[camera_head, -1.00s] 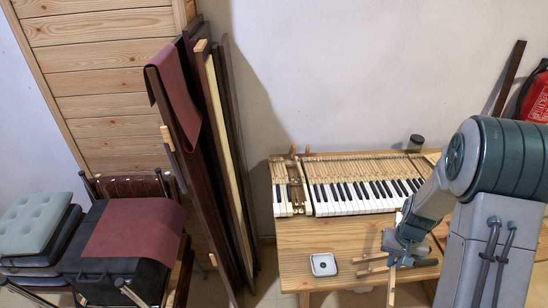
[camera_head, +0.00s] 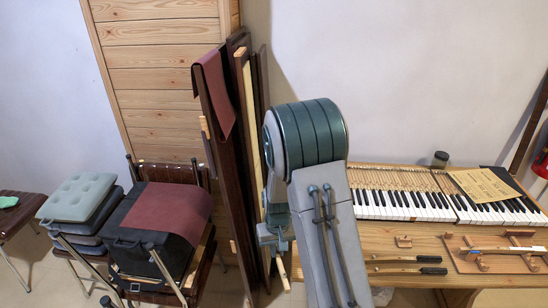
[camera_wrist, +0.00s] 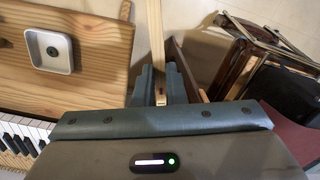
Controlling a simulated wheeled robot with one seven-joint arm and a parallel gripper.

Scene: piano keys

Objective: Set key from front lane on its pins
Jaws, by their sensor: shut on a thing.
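My gripper (camera_head: 277,240) hangs left of the table, in front of the leaning boards. It is shut on a pale wooden key (camera_head: 282,272), whose end shows below the jaws. In the wrist view the key (camera_wrist: 155,35) runs up from between the fingers (camera_wrist: 160,88), close to the table's edge. The piano keyboard (camera_head: 400,203) lies on the wooden table (camera_head: 380,240). Its left part, including any bare pins there, is hidden behind my arm in the head view. In the wrist view some white and black keys (camera_wrist: 22,135) show at lower left.
A square white tray (camera_wrist: 50,48) sits on the table near that edge. Two dark-handled tools (camera_head: 408,264), a wooden stand (camera_head: 500,252) and a sheet of paper (camera_head: 485,186) lie farther right. Leaning boards (camera_head: 245,130) and stacked chairs (camera_head: 155,225) crowd the left.

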